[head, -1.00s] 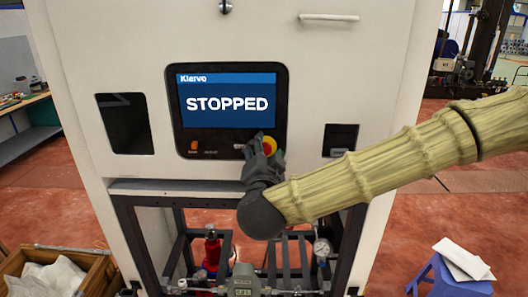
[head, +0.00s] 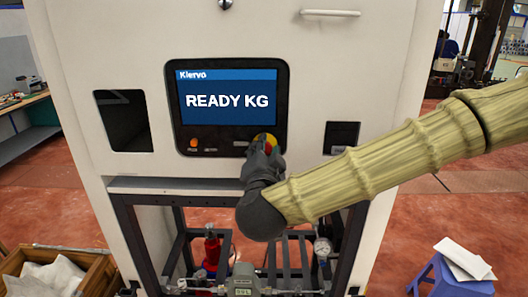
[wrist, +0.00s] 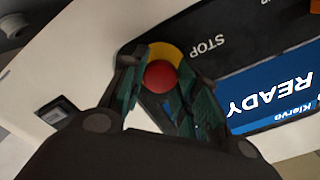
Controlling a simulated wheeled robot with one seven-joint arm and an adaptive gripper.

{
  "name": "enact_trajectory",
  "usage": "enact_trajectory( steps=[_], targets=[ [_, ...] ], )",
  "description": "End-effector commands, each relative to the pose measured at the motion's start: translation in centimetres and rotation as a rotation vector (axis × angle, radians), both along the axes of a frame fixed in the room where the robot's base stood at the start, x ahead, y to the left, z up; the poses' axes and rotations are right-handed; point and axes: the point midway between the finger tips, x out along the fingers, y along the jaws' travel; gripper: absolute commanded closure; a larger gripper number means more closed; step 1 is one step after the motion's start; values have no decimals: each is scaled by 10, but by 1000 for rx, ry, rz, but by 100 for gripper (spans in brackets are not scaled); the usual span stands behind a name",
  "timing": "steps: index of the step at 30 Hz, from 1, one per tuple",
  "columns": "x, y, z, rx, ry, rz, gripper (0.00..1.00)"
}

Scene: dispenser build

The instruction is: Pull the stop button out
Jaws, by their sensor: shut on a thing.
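The red stop button (wrist: 160,76) with its yellow surround (wrist: 166,51) sits below the screen at the panel's right, beside the word STOP in the wrist view. My gripper (wrist: 152,84) has its two fingers on either side of the red button and is shut on it. In the head view my gripper (head: 263,148) covers most of the button, and part of the yellow surround (head: 266,137) shows above it. The screen (head: 228,99) reads READY KG.
The white machine (head: 310,70) has a dark opening (head: 123,121) at left and a small dark slot (head: 341,138) at right. An orange switch (head: 194,144) sits at the panel's lower left. A wooden crate (head: 90,275) and blue stool (head: 440,283) stand on the floor.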

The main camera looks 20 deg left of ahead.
Motion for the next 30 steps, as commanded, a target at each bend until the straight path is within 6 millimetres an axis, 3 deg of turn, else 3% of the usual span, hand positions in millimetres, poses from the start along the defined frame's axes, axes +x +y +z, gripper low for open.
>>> enact_trajectory(
  steps=[1, 5, 17, 23, 30],
  targets=[
    [-1, 0, -2, -2, 4, 3, 68],
    [-1, 0, -2, -2, 3, 2, 46],
    [-5, 0, -1, -2, 2, 4, 46],
    [-29, -7, -1, -3, 1, 5, 46],
    [-72, -20, -1, -4, 1, 5, 46]
  ],
)
